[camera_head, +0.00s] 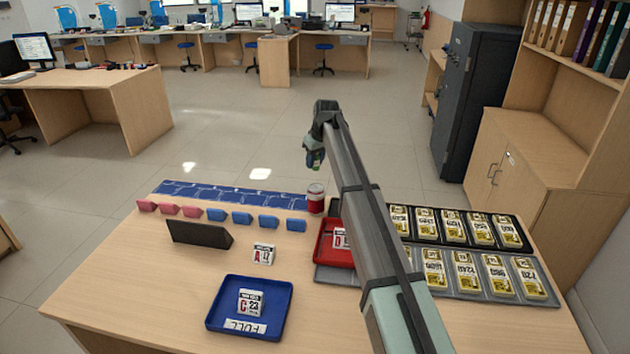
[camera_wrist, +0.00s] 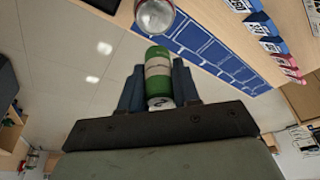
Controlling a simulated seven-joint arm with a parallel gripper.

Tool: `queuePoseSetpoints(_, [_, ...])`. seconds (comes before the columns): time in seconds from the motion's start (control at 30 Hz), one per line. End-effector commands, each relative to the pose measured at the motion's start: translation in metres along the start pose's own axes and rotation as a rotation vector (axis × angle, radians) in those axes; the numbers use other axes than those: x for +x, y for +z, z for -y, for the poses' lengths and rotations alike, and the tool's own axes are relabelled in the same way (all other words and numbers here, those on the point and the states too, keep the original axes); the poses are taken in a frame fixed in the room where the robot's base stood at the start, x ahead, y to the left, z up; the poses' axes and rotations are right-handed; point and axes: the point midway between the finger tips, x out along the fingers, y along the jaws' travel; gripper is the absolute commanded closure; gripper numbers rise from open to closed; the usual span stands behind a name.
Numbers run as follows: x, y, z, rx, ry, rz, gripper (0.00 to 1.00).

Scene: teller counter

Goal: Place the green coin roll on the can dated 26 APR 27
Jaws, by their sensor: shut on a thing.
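My gripper (camera_head: 314,155) is shut on the green coin roll, which has a pale label band and shows between the fingers in the wrist view (camera_wrist: 158,82). In the head view only a small bit of green (camera_head: 316,167) shows below the gripper. A red can with a pale top (camera_head: 316,199) stands at the counter's back edge, below the gripper in the picture. In the wrist view a can with a round, shiny end (camera_wrist: 155,15) is just beyond the roll, seemingly apart from it. I cannot read a date on the can.
A blue tray (camera_head: 217,317) holds a white block marked C 23. Another white block (camera_head: 263,254) stands on the counter. A red tray (camera_head: 326,254) is partly behind my arm. A blue grid mat (camera_head: 235,193) lies left of the can.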

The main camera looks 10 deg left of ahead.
Motion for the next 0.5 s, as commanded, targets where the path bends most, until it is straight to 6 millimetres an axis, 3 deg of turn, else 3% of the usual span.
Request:
queuePoseSetpoints(0.1, [0.021, 0.007, 0.000, -0.001, -0.001, 0.001, 1.00])
queuePoseSetpoints(0.5, [0.057, 0.018, 0.000, -0.002, -0.001, 0.001, 1.00])
